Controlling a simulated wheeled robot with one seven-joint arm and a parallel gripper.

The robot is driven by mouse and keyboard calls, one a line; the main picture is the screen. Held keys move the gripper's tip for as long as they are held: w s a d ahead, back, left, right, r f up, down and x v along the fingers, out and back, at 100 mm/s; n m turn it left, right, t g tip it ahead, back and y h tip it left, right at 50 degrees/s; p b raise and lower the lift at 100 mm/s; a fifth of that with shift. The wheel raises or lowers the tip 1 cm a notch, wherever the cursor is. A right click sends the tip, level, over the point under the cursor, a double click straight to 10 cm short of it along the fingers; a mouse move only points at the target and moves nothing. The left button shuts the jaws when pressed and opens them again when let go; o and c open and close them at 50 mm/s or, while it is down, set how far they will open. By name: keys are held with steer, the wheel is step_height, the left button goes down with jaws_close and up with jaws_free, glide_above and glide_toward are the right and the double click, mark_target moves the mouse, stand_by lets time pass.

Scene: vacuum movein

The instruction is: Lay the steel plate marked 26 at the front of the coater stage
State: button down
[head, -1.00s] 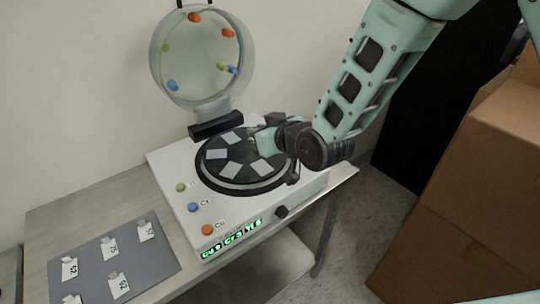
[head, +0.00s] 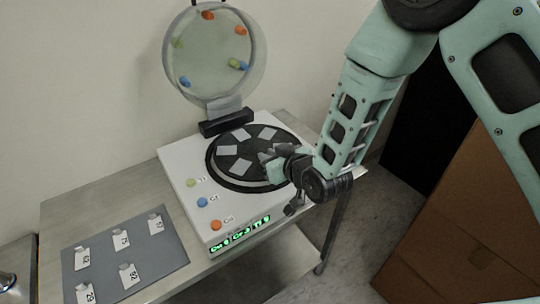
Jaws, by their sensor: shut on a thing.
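The coater stage is a black disc (head: 226,168) on top of a white machine (head: 185,190). My gripper (head: 272,167) is low over the front right part of the disc, reaching in from the right. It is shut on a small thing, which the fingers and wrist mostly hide. I cannot read a mark on it, nor tell whether it touches the disc.
A round glass lid (head: 215,60) with coloured knobs stands open behind the disc. A grey mat (head: 165,265) with several numbered tags lies at the table's left; its lowest tag (head: 87,293) is hard to read. Brown cartons (head: 440,230) stand at right.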

steer(key=c, duration=1.4)
jaws_free()
steer(key=shift+f, duration=0.1)
steer(key=s+d+r+g+h, duration=0.2)
steer(key=s+d+r+g, duration=0.1)
steer(key=s, duration=0.7)
steer(key=s+d+r+g+h, duration=0.2)
steer(key=s+d+r+g, duration=0.2)
steer(key=s, duration=0.6)
steer(key=s+d+r+g+h, duration=0.3)
steer(key=s+d+r, duration=0.3)
steer(key=s, duration=0.4)
steer(key=shift+s+d+r+n+g, duration=0.3)
steer(key=shift+s+d+n+g, duration=0.1)
steer(key=shift+g, duration=0.2)
